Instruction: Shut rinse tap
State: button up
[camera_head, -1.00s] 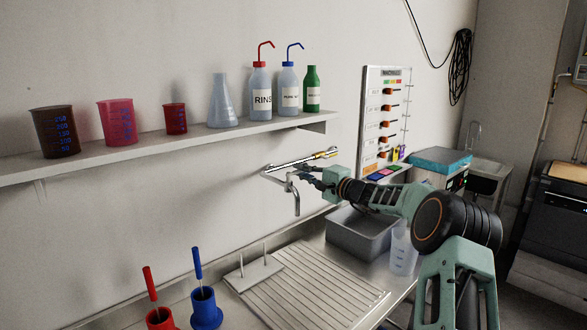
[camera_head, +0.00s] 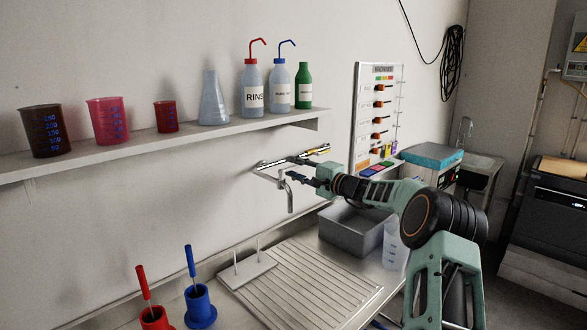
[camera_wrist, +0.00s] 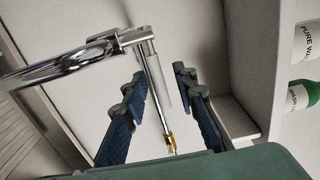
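The chrome rinse tap (camera_head: 286,161) is mounted on the wall above the sink, with its spout (camera_head: 290,198) bent downward. In the wrist view the tap body (camera_wrist: 135,36) is at the top, its curved spout reaching left. A thin bar (camera_wrist: 154,82) runs from it to a brass-coloured end (camera_wrist: 171,143). My gripper (camera_head: 299,179) is just in front of the tap. In the wrist view its two dark fingers (camera_wrist: 160,76) stand apart, with the bar showing between them in the picture. No contact is visible; the depth between bar and fingers is unclear.
A shelf (camera_head: 160,147) with beakers, a flask and labelled bottles runs along the wall above left. Below are a grey sink basin (camera_head: 350,232), a clear jug (camera_head: 395,248) and a ribbed drainboard (camera_head: 300,283). A rack board (camera_head: 366,110) hangs right of the tap.

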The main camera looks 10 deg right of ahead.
jog(key=v, duration=1.1)
jog(key=shift+s+d, duration=0.25)
jog(key=shift+s, duration=0.1)
